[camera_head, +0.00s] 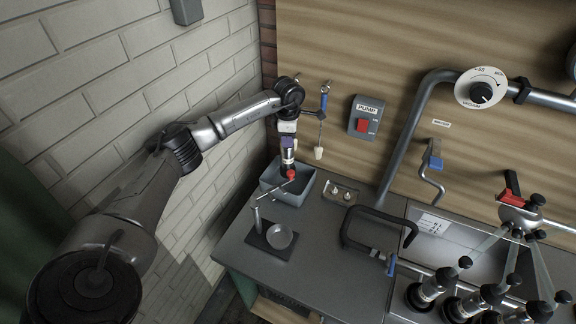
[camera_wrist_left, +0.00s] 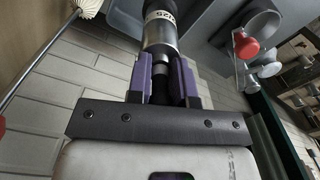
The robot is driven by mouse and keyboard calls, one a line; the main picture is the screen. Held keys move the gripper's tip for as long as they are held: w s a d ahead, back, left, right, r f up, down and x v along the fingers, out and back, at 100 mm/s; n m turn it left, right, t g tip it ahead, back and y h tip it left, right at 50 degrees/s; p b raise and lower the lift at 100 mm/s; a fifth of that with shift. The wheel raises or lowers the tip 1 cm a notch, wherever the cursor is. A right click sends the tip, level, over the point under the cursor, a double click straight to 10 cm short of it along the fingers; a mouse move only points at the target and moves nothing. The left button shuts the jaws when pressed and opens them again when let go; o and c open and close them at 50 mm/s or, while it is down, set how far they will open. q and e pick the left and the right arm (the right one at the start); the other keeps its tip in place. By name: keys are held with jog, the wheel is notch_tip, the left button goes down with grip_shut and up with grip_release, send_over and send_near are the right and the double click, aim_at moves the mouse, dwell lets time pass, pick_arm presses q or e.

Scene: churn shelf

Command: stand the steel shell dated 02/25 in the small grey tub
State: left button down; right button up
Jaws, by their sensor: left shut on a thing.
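My left gripper (camera_head: 288,143) points down over the small grey tub (camera_head: 268,187) at the back left of the counter. Its purple-padded fingers, seen in the left wrist view (camera_wrist_left: 162,85), are shut on the dark narrow end of a steel shell (camera_wrist_left: 161,38). My right gripper is not in view.
A stand with a red knob (camera_head: 291,174) reaches across the tub's front, close to the shell; a round pan (camera_head: 279,236) is at its foot. Several other shells (camera_head: 431,288) stand front right.

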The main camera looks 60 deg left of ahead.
aim_at(288, 154)
pick_arm(q)
jog(key=shift+f, duration=3.5)
jog(key=c, duration=1)
grip_release()
